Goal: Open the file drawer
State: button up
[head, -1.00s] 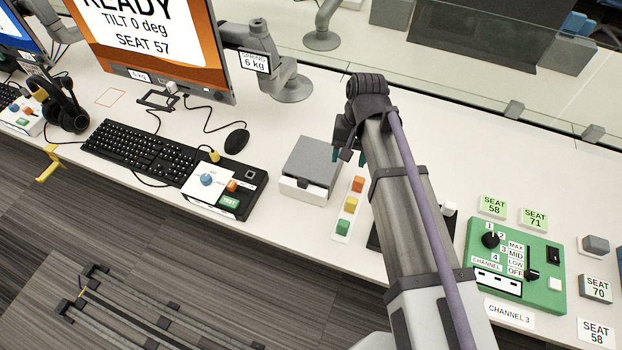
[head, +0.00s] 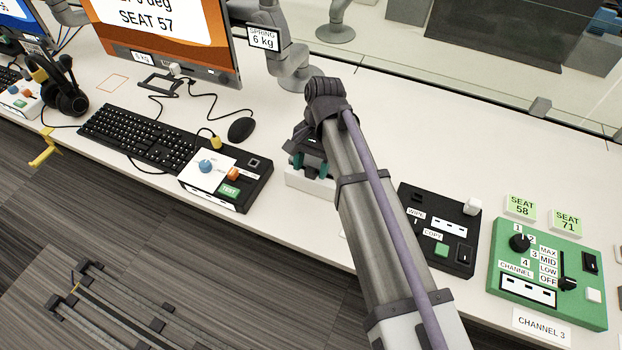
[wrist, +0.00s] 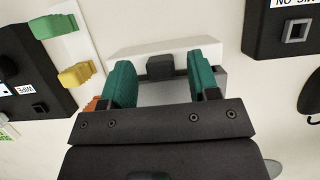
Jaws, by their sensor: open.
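The file drawer unit is a small box with a white front (wrist: 185,48) and a dark handle (wrist: 160,67). In the head view its white lower part (head: 305,184) shows below my gripper, and its grey top is mostly hidden. My gripper (wrist: 162,74) is open, with teal fingers apart on either side of the handle in the wrist view. A gap shows between each finger and the handle. In the head view my gripper (head: 311,166) is right over the unit. The drawer looks shut.
A black-and-white test box (head: 225,180) stands left of the unit, with a keyboard (head: 140,135) beyond. A black switch box (head: 437,230) and a green channel box (head: 548,272) stand to the right. Coloured blocks (wrist: 75,75) lie beside the unit.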

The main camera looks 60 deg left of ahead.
jog(key=shift+s+d+f, duration=0.1)
jog(key=shift+s+f, duration=0.05)
jog(key=shift+f, duration=0.1)
jog(key=shift+c, duration=0.4)
grip_shut()
